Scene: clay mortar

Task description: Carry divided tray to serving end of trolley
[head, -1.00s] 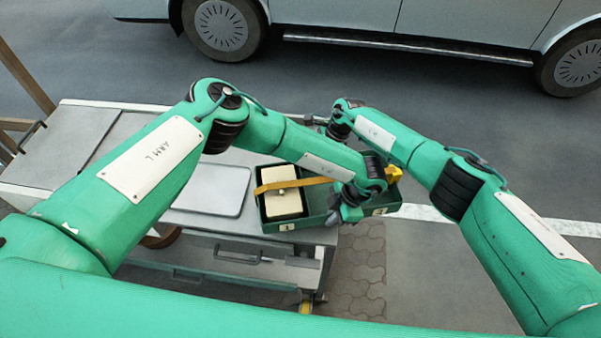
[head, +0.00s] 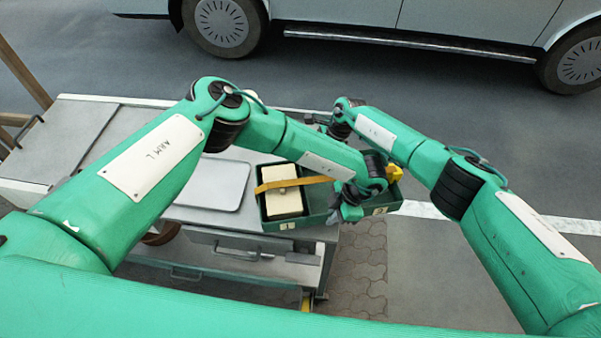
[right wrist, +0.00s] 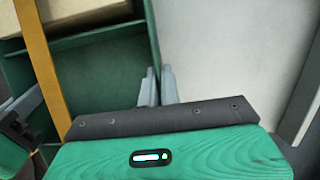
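The divided tray (head: 272,227) is dark green, with a cream block (head: 284,202) in its left compartment and a yellow strap (head: 300,183) across it. It lies over the trolley's (head: 75,125) right end, its right part reaching past the edge. My left gripper (head: 346,213) is at the tray's near wall and appears shut on it; its fingertips are partly hidden. My right gripper is hidden behind my left arm in the head view. In the right wrist view its fingers (right wrist: 159,88) are close together on either side of the tray's wall (right wrist: 150,30).
A pale flat panel (head: 212,185) lies on the trolley top, left of the tray. A yellow piece (head: 394,173) shows at the tray's right end. Paving (head: 355,265) is open right of the trolley. A parked vehicle (head: 400,25) stands behind.

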